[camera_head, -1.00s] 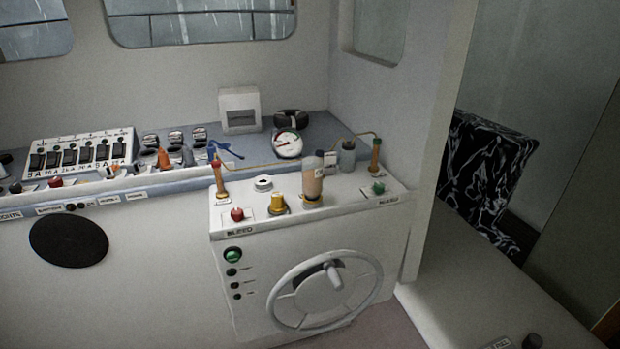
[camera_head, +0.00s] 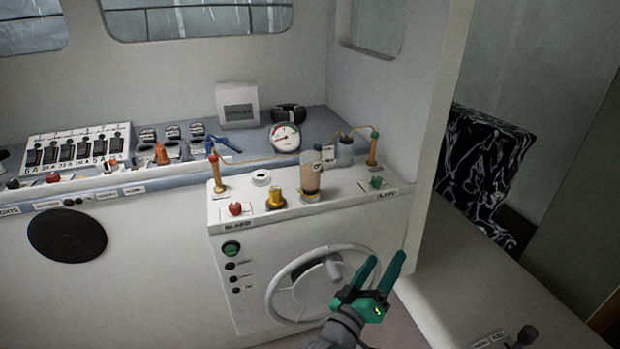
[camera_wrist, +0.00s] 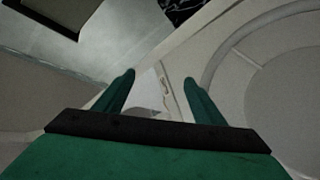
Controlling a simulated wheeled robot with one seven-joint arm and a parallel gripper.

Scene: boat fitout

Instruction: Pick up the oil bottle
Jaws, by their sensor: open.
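A clear cylinder with brown liquid (camera_head: 311,178) stands upright in a yellow base on top of the white helm console (camera_head: 240,212). A small grey bottle (camera_head: 345,151) stands upright behind it to the right. I cannot tell for sure which of the two is the oil bottle. My gripper (camera_head: 386,259) has green fingers, spread apart and empty. It is in front of the console, right of the steering wheel and below the console top, apart from both containers. In the wrist view the fingers (camera_wrist: 159,80) show nothing held between them, and neither container is in view.
The steering wheel (camera_head: 322,287) stands out from the console front. Orange posts (camera_head: 216,172) with a thin pipe, a yellow knob (camera_head: 276,198), a red knob (camera_head: 235,209) and a green knob (camera_head: 376,182) crowd the top. A wall edge (camera_head: 436,150) rises to the right.

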